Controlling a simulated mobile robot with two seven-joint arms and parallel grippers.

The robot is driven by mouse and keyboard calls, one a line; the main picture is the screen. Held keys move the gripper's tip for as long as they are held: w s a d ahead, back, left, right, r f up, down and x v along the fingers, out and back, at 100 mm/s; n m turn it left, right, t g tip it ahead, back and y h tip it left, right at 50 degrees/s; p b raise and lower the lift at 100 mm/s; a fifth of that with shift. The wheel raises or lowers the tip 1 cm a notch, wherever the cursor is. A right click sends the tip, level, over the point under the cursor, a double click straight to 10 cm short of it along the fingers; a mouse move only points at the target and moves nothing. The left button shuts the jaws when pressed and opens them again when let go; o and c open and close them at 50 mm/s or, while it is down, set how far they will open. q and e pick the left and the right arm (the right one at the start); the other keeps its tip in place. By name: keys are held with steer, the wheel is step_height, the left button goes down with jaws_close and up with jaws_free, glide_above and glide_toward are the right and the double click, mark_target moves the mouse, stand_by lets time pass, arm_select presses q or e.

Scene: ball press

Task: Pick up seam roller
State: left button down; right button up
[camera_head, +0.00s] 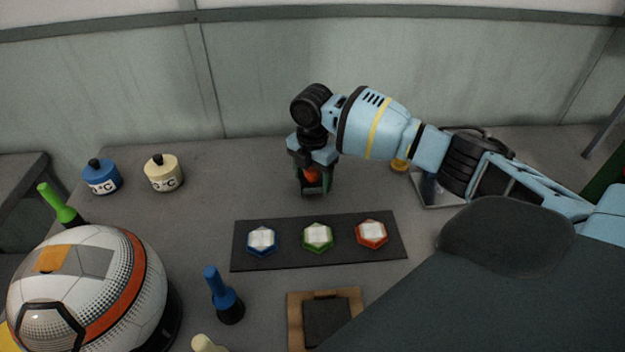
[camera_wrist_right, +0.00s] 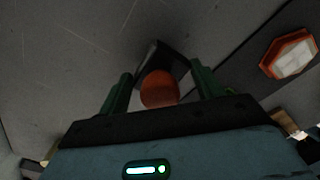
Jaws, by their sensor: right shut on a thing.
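My right gripper (camera_head: 313,188) points down over the grey table, behind the dark mat. It is shut on an orange-topped tool with a dark lower part, which I take to be the seam roller (camera_head: 311,174). In the right wrist view the seam roller (camera_wrist_right: 160,90) shows as a round orange end between the green fingers (camera_wrist_right: 160,93), with a dark block beyond it. Whether its lower end touches the table I cannot tell. My left gripper is not in view.
The dark mat (camera_head: 330,259) holds blue, green and red hexagonal pieces. A panelled ball (camera_head: 90,285) is at the left, near a blue-handled tool (camera_head: 225,297). Blue (camera_head: 101,178) and cream (camera_head: 163,174) pots stand at back left. A wood-framed pad (camera_head: 325,318) lies in front.

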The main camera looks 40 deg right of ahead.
steer(key=shift+r, duration=0.9)
steer(key=s, duration=0.4)
steer(key=shift+d+r+p, duration=0.15)
steer(key=shift+r+p, duration=0.15)
steer(key=s, duration=0.8)
steer(key=s+r, duration=0.1)
steer(key=s, duration=0.2)
steer(key=shift+s+d+p, duration=0.1)
steer(key=shift+s+p, duration=0.3)
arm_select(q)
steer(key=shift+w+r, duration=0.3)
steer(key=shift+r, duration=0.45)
arm_select(e)
steer(key=shift+s, duration=0.15)
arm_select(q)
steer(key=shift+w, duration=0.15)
arm_select(e)
steer(key=o, duration=0.5)
steer(key=shift+c, duration=1.3)
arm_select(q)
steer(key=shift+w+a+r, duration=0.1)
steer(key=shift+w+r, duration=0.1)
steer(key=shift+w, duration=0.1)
arm_select(e)
steer(key=shift+r, duration=0.1)
